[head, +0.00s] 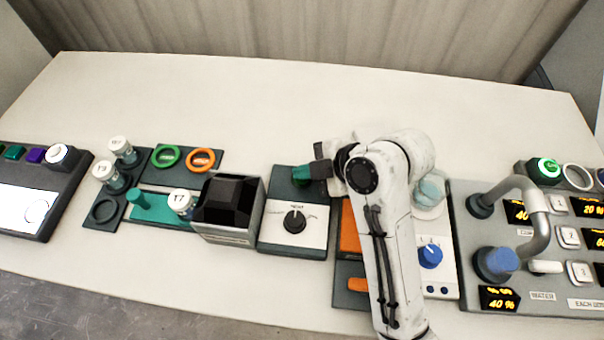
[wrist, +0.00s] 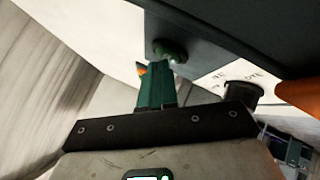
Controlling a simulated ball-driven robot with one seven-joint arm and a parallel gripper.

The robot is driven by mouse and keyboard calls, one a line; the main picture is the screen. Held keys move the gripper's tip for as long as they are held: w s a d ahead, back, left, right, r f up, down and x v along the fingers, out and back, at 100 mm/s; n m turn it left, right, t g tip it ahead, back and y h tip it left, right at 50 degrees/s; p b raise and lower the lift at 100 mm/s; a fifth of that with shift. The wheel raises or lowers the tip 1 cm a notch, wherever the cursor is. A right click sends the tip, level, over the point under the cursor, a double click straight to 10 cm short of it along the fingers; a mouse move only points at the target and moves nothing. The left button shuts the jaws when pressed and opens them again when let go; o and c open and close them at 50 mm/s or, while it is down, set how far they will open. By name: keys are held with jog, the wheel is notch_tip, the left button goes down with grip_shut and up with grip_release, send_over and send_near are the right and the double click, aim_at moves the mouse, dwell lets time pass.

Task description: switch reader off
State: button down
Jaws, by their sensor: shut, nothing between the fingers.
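My gripper (head: 302,173) is shut and empty, with its green fingers over the dark upper part of a unit with a black dial (head: 295,221) on a white plate. In the wrist view the shut fingers (wrist: 155,72) point at a round green button or lamp (wrist: 170,50) on a dark panel (wrist: 225,30). The fingertips look very close to it; I cannot tell if they touch. The black dial also shows in the wrist view (wrist: 243,92), beside small print. No label that I can read says which unit is the reader.
A black box-like device (head: 228,203) stands left of the dial unit, near white-capped vials (head: 180,202). An orange part (head: 350,228) and a blue knob (head: 430,256) lie by my arm. A panel with pipes and displays (head: 470,255) is at right. The back of the table (head: 230,95) is clear.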

aim_at(305, 181)
jog(key=shift+r+p, duration=0.35)
notch_tip(305, 181, up, 6)
jog(key=p, duration=0.5)
jog(key=shift+s, duration=0.1)
dwell(0.4)
